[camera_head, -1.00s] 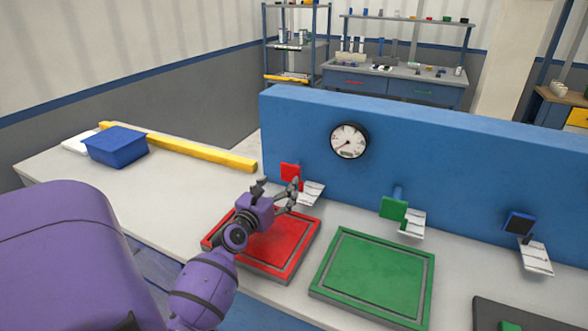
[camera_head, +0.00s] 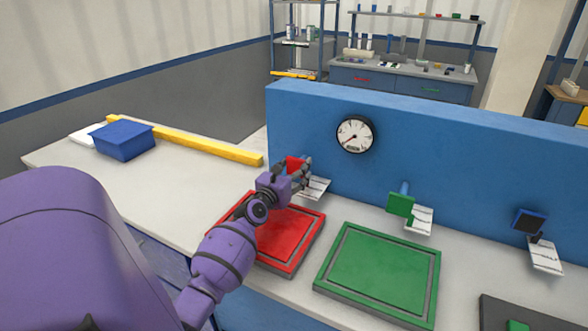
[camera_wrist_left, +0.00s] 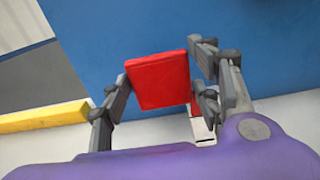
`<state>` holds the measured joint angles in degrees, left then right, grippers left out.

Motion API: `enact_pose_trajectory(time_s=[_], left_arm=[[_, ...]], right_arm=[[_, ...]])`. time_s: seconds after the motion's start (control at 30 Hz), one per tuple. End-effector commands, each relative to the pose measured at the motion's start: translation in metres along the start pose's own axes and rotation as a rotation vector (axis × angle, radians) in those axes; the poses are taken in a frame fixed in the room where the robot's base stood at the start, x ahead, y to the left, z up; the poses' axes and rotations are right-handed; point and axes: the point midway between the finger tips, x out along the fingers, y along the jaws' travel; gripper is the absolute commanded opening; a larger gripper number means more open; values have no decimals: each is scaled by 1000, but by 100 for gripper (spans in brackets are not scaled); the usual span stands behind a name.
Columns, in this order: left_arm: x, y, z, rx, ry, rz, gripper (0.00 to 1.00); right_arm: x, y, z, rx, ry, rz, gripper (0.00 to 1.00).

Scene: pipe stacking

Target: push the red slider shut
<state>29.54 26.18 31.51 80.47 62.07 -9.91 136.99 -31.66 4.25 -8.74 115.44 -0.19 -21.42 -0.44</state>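The red slider (camera_head: 294,165) sticks out from the blue wall panel above the red tray (camera_head: 282,240). My left gripper (camera_head: 303,173) is at it and partly hides it. In the left wrist view the square red slider plate (camera_wrist_left: 160,81) lies between the two spread fingers of the left gripper (camera_wrist_left: 158,66). One finger shows at each side edge of the plate; I cannot tell whether they touch it. My right gripper is not in view.
The blue panel (camera_head: 450,150) carries a gauge (camera_head: 355,134), a green slider (camera_head: 400,204) and a dark blue slider (camera_head: 530,221). A green tray (camera_head: 380,270) lies to the right. A blue bin (camera_head: 123,140) and a yellow bar (camera_head: 190,145) lie at the left. White table is clear between.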

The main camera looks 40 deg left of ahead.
Motion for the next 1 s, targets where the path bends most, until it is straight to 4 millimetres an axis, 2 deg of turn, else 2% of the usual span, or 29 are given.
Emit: enact_pose_trajectory(time_s=[0.07,0.33,0.47,0.7,1.0], left_arm=[[0,0,0,0,0,0,42],[0,0,0,0,0,0,6],[5,0,-2,1,1,0,6],[39,0,-3,1,2,0,6],[44,0,1,2,-1,0,6]], right_arm=[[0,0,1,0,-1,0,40],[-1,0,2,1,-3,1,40],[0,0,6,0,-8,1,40],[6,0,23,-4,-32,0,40],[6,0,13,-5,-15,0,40]])
